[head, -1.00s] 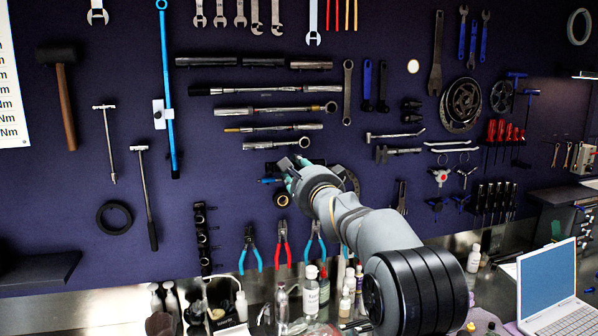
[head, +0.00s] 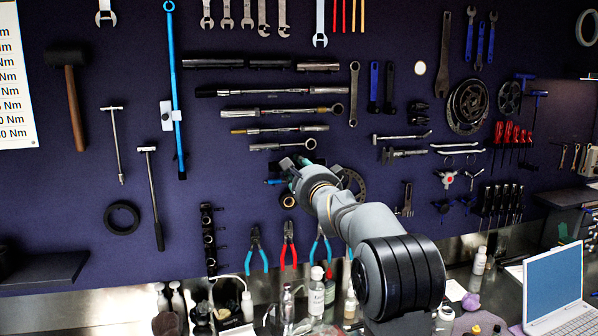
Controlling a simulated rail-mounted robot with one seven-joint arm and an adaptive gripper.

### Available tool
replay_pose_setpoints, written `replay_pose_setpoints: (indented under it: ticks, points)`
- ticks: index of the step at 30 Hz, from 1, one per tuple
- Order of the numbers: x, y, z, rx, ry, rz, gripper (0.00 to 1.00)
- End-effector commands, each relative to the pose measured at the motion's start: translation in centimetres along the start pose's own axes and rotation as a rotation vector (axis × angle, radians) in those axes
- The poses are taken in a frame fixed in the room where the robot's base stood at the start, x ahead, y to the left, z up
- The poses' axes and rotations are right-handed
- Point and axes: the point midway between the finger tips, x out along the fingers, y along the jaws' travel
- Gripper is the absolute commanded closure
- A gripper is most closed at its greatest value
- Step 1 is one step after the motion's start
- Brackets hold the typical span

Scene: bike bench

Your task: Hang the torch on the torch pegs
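My gripper (head: 293,166) is up against the dark pegboard, just below the row of torque wrenches. My wrist and forearm cover much of it, so its fingers are too small and hidden to show whether they are open or shut. A small blue and dark item (head: 273,181) shows just left of my gripper. I cannot tell whether it is the torch, or whether it is held or hangs on the board. I cannot pick out the torch pegs for sure; my arm hides part of the board there.
Pliers (head: 289,246) hang below my gripper, and a dark disc (head: 352,184) is partly behind my arm. Bottles (head: 316,292) stand on the bench below. A laptop (head: 553,290) is at the right.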

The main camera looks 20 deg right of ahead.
Motion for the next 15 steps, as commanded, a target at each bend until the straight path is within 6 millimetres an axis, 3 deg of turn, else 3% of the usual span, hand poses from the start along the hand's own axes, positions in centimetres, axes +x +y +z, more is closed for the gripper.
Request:
replay_pose_setpoints:
  ticks: [14,15]
  points:
    - [-0.03,-0.13,0.00,0.000,0.000,-0.002,0.98]
    - [-0.03,-0.13,0.00,0.000,0.000,-0.002,0.66]
